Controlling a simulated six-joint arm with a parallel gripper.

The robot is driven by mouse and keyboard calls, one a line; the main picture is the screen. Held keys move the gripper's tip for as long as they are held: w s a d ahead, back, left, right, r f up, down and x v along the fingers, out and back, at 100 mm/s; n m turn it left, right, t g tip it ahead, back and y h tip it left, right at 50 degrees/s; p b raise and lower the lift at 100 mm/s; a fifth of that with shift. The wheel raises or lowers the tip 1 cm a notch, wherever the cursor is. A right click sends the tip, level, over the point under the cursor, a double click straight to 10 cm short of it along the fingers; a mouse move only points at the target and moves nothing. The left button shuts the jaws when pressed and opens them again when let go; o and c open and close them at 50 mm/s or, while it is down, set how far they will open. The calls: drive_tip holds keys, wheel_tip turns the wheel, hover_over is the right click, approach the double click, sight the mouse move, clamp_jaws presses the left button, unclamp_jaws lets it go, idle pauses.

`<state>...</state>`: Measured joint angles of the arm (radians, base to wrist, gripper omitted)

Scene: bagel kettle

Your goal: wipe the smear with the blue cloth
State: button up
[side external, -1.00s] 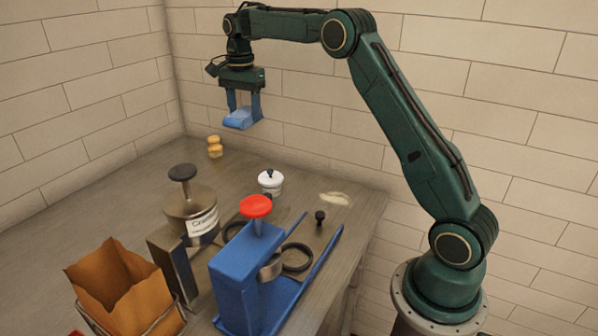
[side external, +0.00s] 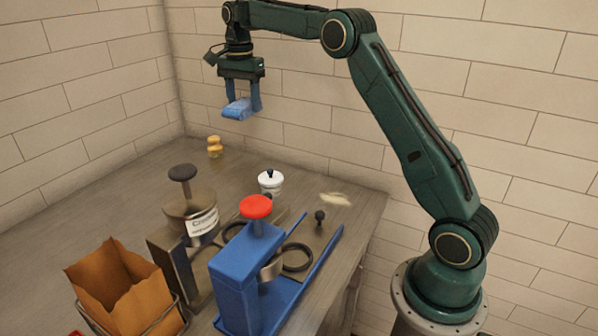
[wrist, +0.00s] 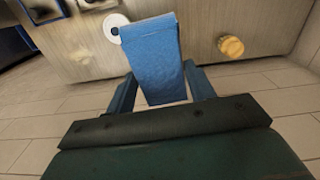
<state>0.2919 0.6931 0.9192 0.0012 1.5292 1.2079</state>
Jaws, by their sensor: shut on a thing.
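My gripper (side external: 240,102) is shut on the blue cloth (side external: 237,109) and holds it high above the back of the counter. The cloth also shows in the wrist view (wrist: 153,60), folded into a thick strip between the two fingers. The smear (side external: 335,199) is a pale cream patch on the counter near its right back edge, in the side view. The cloth is up and to the left of the smear, well apart from it.
A white lidded pot (side external: 270,184) stands left of the smear. A blue press with a red knob (side external: 256,207), a dark-knobbed dispenser (side external: 190,213) and a paper bag (side external: 122,290) fill the front. A small black knob (side external: 320,217) is near the smear.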

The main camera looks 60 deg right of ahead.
drive_tip(key=shift+s+d+f, duration=0.2)
drive_tip(key=shift+s+d, duration=0.25)
drive_tip(key=shift+s, duration=0.15)
drive_tip(key=shift+c, duration=0.2)
drive_tip(key=s+f, duration=0.4)
drive_tip(key=s, duration=0.5)
drive_tip(key=s+d+f, duration=0.1)
drive_tip(key=s+f, duration=0.2)
drive_tip(key=s, duration=0.7)
drive_tip(key=s+d+f, duration=0.1)
drive_tip(key=s+f, duration=0.3)
drive_tip(key=s, duration=0.6)
drive_tip(key=shift+s+f, duration=0.2)
drive_tip(key=shift+f, duration=0.1)
drive_tip(key=shift+f, duration=0.1)
